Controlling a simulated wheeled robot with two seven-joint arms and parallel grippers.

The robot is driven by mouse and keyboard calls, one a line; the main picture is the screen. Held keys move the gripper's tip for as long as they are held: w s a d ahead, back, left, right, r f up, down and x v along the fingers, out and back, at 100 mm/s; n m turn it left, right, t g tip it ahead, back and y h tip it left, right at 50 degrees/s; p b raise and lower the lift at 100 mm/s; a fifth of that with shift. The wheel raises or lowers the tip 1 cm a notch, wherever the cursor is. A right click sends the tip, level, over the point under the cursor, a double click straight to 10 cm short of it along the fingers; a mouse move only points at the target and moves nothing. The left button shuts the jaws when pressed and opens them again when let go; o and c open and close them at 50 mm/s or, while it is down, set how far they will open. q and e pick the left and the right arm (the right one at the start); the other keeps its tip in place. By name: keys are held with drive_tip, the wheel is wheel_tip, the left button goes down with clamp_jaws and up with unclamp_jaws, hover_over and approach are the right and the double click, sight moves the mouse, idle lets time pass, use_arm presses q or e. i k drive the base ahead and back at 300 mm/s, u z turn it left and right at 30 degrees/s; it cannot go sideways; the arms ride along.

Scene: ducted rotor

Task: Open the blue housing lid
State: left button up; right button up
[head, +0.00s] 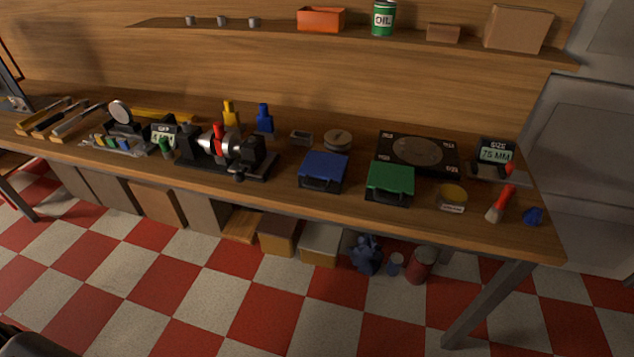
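The blue housing (323,171) is a box with a blue lid and a dark handle at its front. It stands on the wooden workbench (290,203), right of the middle, close to the front edge. Its lid looks shut. A similar green box (390,183) stands just to its right, also with its lid down. Neither of my grippers shows in the head view, so their state is hidden.
A black motor-like fixture (228,153) stands left of the blue housing. A black plate with a grey disc (417,152) lies behind the green box. A wall shelf (400,41) hangs above. The checkered floor (250,300) in front is open.

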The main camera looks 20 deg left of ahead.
sight(332, 168)
drive_tip(key=z, duration=2.15)
drive_tip(key=k, duration=0.65)
drive_tip(key=u, duration=0.9)
